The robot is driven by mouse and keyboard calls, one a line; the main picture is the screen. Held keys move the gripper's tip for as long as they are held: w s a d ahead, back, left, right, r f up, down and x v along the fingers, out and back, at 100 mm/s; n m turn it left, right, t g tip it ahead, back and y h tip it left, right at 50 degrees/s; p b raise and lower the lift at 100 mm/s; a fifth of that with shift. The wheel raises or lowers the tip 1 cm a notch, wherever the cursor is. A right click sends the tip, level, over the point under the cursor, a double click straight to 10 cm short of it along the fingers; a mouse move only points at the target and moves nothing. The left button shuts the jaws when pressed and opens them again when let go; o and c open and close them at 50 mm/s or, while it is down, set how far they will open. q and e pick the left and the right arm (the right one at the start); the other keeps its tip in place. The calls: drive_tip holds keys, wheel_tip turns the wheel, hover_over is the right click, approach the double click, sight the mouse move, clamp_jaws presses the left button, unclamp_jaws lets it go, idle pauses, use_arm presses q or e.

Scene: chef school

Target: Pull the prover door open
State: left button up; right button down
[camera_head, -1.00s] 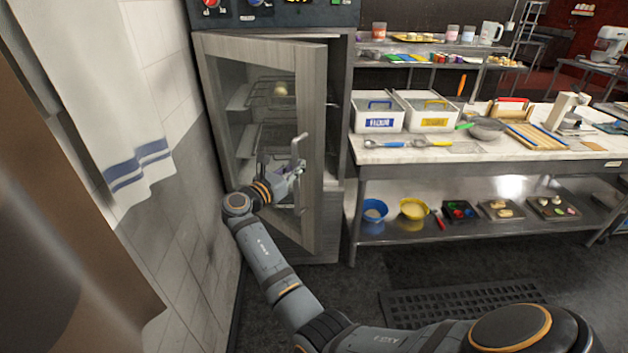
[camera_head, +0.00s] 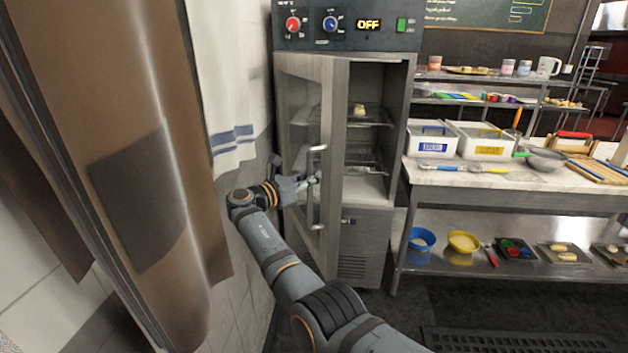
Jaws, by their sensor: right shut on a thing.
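The prover (camera_head: 402,130) is a steel cabinet with a control panel on top and wire shelves inside. Its framed glass door (camera_head: 331,200) stands ajar, swung out on the left, and the shelves show to the right of it. The door has a vertical bar handle (camera_head: 316,215). My right gripper (camera_head: 312,182) is shut on the handle, at about its middle; the fingertips are small and partly hidden by the handle. My right arm reaches up to it from the bottom of the picture. My left gripper is not in view.
A marble-topped steel table (camera_head: 445,178) with white bins (camera_head: 430,138) stands to the right of the prover. A tiled wall with a hanging towel (camera_head: 222,90) is close on the left, with a brown apron (camera_head: 150,180) nearer.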

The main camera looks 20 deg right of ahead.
drive_tip(key=shift+s+f, duration=0.1)
drive_tip(key=shift+f, duration=0.2)
drive_tip(key=c, duration=1.6)
unclamp_jaws()
drive_tip(key=shift+s, duration=0.1)
drive_tip(key=shift+c, duration=0.2)
drive_tip(key=o, duration=0.3)
drive_tip(key=shift+s+r, duration=0.2)
drive_tip(key=shift+r, duration=0.1)
drive_tip(key=shift+w, duration=0.15)
